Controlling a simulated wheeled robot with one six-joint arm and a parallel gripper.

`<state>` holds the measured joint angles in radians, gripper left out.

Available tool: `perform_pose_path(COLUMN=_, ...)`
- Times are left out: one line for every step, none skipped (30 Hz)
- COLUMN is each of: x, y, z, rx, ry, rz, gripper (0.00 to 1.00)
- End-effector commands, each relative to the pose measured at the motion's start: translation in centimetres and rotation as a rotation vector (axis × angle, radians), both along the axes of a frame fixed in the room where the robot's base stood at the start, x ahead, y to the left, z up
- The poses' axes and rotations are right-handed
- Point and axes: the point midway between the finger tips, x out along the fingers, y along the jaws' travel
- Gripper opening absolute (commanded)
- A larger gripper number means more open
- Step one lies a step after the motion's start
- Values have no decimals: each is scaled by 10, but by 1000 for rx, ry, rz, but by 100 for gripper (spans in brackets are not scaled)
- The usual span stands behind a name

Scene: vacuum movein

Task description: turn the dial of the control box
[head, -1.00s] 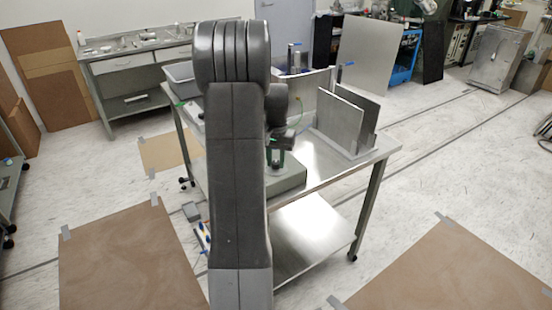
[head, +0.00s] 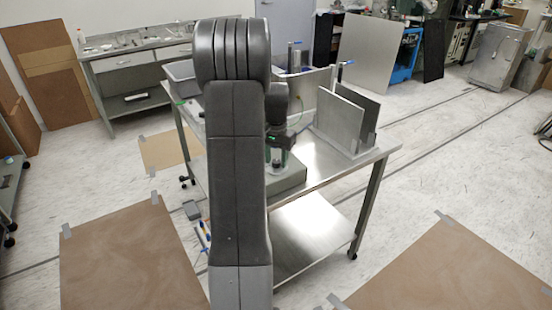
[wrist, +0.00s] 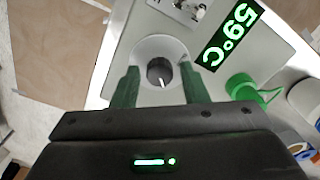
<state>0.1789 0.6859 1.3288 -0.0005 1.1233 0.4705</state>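The control box (wrist: 255,55) has a pale grey face, seen in the wrist view. Its dial (wrist: 158,71) is a dark round knob with a white pointer line, set on a pale round plate. A black display (wrist: 230,35) on the box reads 59°C in green. My gripper (wrist: 165,71) is open, with one green finger on each side of the dial; gaps show between fingers and knob. In the head view the control box (head: 290,179) lies on the metal cart, and my gripper (head: 277,160) is over it, partly hidden by my arm.
A green round part (wrist: 241,86) with a green cord sits beside the dial plate, and a metal fitting (wrist: 185,8) lies past it. On the cart (head: 335,175), upright metal plates (head: 340,120) stand to the right. A grey bin (head: 181,78) is at the back left.

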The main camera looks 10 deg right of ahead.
Motion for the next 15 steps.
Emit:
perform_pose_path(x=0, y=0, z=0, rx=1, ry=1, rz=0, gripper=49)
perform_pose_path(x=0, y=0, z=0, rx=1, ry=1, rz=0, gripper=49)
perform_pose_path(x=0, y=0, z=0, rx=0, ry=1, rz=0, gripper=49)
perform_pose_path(x=0, y=0, z=0, rx=0, ry=2, rz=0, gripper=49)
perform_pose_path(x=-1, y=0, z=-1, rx=0, ry=2, rz=1, gripper=49)
perform_pose_path(x=-1, y=0, z=-1, rx=0, ry=2, rz=1, gripper=49)
perform_pose_path(x=-1, y=0, z=-1, rx=0, ry=2, rz=1, gripper=49)
perform_pose_path(x=-1, y=0, z=-1, rx=0, ry=2, rz=1, gripper=49)
perform_pose_path(x=-1, y=0, z=0, rx=0, ry=2, rz=1, gripper=49)
perform_pose_path(x=-1, y=0, z=1, rx=0, ry=2, rz=1, gripper=49)
perform_pose_path(x=0, y=0, z=2, rx=1, ry=2, rz=1, gripper=49)
perform_pose_path(x=0, y=0, z=5, rx=1, ry=1, rz=1, gripper=49)
perform_pose_path(x=0, y=0, z=8, rx=1, ry=1, rz=1, gripper=49)
perform_pose_path(x=0, y=0, z=12, rx=0, ry=0, rz=1, gripper=49)
perform_pose_path(x=0, y=0, z=18, rx=0, ry=-1, rz=1, gripper=49)
